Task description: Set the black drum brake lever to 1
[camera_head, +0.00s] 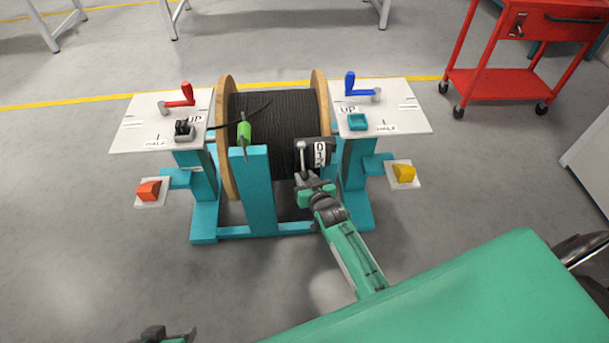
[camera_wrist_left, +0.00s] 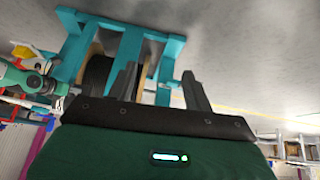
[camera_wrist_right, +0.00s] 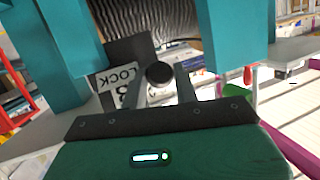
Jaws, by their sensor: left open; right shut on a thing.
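The black drum (camera_head: 272,115), wound with black cable between wooden flanges, sits in a teal stand. A dark brake box with a white label plate (camera_head: 319,154) is at its front right. The right wrist view shows the plate (camera_wrist_right: 125,85) with "LOCK" upside down. The brake lever's dark round knob (camera_wrist_right: 158,74) lies between the fingers of my right gripper (camera_wrist_right: 162,92), which is shut on the lever. In the head view my right gripper (camera_head: 303,178) is just below the plate. The lever's exact setting is unclear. My left gripper (camera_wrist_left: 160,85) is open and empty, away from the stand.
White side panels (camera_head: 395,107) carry a red crank (camera_head: 181,96), a blue crank (camera_head: 351,84) and switches. A red block (camera_head: 149,190) and a yellow block (camera_head: 403,173) sit lower down. A teal post (camera_head: 253,190) stands left of my right gripper. A red cart (camera_head: 500,85) stands behind right.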

